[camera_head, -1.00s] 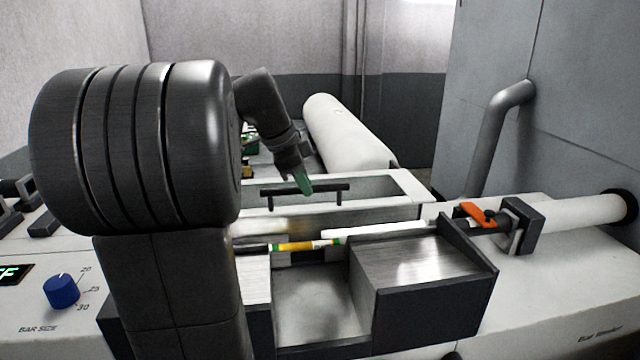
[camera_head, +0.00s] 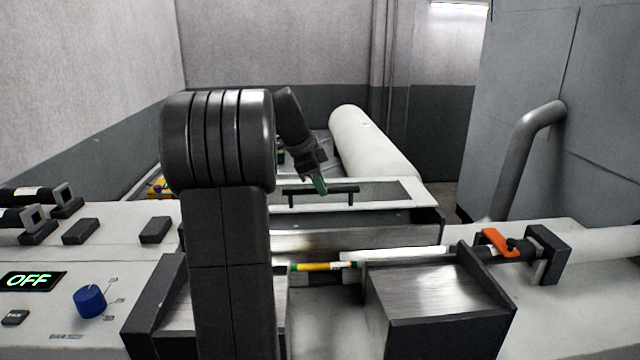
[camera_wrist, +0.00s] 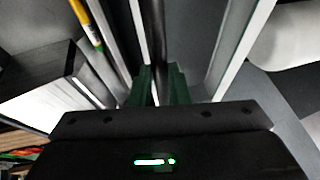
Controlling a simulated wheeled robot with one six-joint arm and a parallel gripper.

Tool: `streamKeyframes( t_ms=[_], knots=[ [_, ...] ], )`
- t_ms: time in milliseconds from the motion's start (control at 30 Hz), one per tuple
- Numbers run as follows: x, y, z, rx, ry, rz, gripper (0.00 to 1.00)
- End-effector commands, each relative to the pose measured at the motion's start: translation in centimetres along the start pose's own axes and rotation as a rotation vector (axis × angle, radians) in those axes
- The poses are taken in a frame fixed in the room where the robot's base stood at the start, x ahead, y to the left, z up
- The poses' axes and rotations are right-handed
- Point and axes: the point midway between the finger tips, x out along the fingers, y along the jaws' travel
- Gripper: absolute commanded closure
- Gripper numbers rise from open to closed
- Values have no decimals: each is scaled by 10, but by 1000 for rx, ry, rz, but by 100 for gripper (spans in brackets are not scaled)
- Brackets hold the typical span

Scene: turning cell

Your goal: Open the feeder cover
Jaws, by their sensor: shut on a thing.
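The feeder cover (camera_head: 398,190) is a pale framed panel with a grey inset, at mid-picture in the head view. A dark bar handle (camera_head: 343,189) on two short posts runs across it. My gripper (camera_head: 320,187) has green fingertips shut on this handle. The wrist view shows the dark handle bar (camera_wrist: 158,40) between the green fingers (camera_wrist: 160,85). In front of the cover, a trough with a yellow, green and white striped bar (camera_head: 322,266) is exposed. My arm hides the cover's left part. I cannot tell the cover's exact angle.
A white cylinder (camera_head: 370,145) lies behind the cover. An orange lever (camera_head: 499,242) and a dark clamp block (camera_head: 549,253) stand to the right. A blue knob (camera_head: 90,300) and an OFF display (camera_head: 30,281) are at left. A grey cabinet (camera_head: 590,120) with a pipe stands right.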

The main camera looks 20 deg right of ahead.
Motion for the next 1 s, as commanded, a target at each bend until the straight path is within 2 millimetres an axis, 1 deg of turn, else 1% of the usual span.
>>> streamKeyframes(
  t_ms=[67, 100, 167, 200, 500, 567, 633, 767, 1000],
  knots=[
    [-2, 0, -1, 1, 2, -4, 100],
    [-2, 0, -1, 1, 2, -4, 82],
    [-2, 0, -1, 1, 2, -3, 70],
    [-2, 0, -1, 1, 2, -3, 62],
    [-1, 0, 0, 0, 0, -1, 62],
    [-4, 0, 0, 0, 0, -1, 62],
    [-11, 0, 0, 0, 0, -3, 62],
    [-34, 0, 1, 1, 0, -5, 62],
    [-91, 0, 1, 0, 0, -5, 62]
  ],
)
